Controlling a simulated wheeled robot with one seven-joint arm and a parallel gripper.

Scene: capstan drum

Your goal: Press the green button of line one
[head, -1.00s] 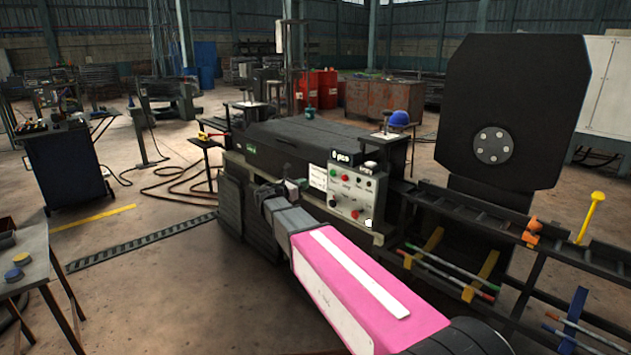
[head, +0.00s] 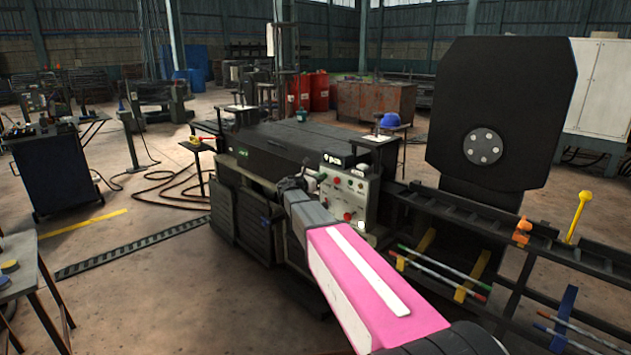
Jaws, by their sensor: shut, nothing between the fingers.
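The control panel (head: 352,203) is a pale box on the front of the dark machine, with small buttons and knobs. A red button (head: 347,216) shows on its lower part. My pink and grey arm reaches up from the lower right. My gripper (head: 316,177) is small in the head view, shut and empty, in front of the panel's upper left part. It covers that area, and I cannot make out the green button of line one behind it. I cannot tell whether the fingertips touch the panel.
A black plate with a round hub (head: 483,146) stands right of the panel. A dark rail frame (head: 470,212) with coloured rods runs along the right. A dark cart (head: 55,172) stands left, with open floor between.

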